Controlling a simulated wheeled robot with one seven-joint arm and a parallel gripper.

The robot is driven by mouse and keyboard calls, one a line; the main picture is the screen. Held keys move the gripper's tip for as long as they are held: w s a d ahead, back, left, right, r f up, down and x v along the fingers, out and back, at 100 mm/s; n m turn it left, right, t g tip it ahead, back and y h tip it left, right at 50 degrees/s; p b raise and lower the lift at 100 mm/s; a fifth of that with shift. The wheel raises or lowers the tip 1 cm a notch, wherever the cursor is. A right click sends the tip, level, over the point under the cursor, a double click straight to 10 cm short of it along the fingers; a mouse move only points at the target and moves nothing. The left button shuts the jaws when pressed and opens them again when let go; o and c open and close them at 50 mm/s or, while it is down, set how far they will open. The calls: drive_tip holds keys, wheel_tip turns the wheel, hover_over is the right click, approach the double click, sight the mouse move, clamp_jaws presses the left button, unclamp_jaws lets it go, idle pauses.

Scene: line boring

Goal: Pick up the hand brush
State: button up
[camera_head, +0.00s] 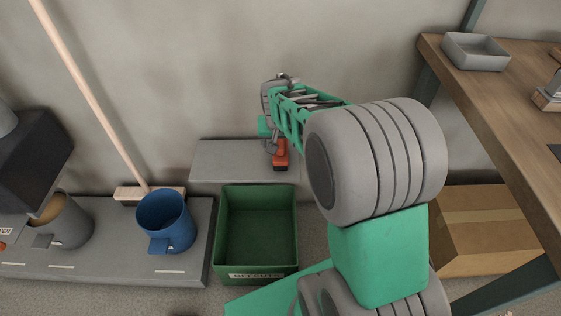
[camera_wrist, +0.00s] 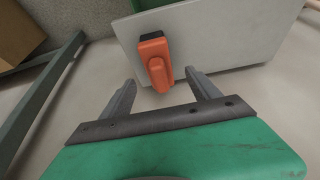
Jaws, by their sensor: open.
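An orange-red piece with a dark end, which looks like the hand brush (camera_head: 281,156), is at the low grey slab by the wall. In the wrist view the hand brush (camera_wrist: 157,64) sits at the slab's edge, its orange end reaching past the edge toward my gripper. My gripper (camera_wrist: 160,80) is open, with one finger on each side of that orange end. I see a gap on both sides, and no clear contact. In the head view my gripper (camera_head: 269,133) is above and behind the brush, partly hidden by my arm.
The grey slab (camera_head: 222,160) stands behind a green open crate (camera_head: 256,272). A blue bucket (camera_head: 166,222) and a broom (camera_head: 88,92) are to the left. A wooden workbench (camera_head: 500,120) and a cardboard box (camera_head: 485,230) are to the right.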

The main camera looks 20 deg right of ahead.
sight(281, 144)
drive_tip(key=b+x, duration=0.1)
drive_tip(key=x, duration=0.2)
drive_tip(key=b+x, duration=0.1)
drive_tip(key=x, duration=0.2)
drive_tip(key=shift+w+d+b, duration=0.25)
drive_tip(key=shift+w+b, duration=0.05)
drive_tip(key=shift+b, duration=0.1)
drive_tip(key=shift+c, duration=0.4)
clamp_jaws()
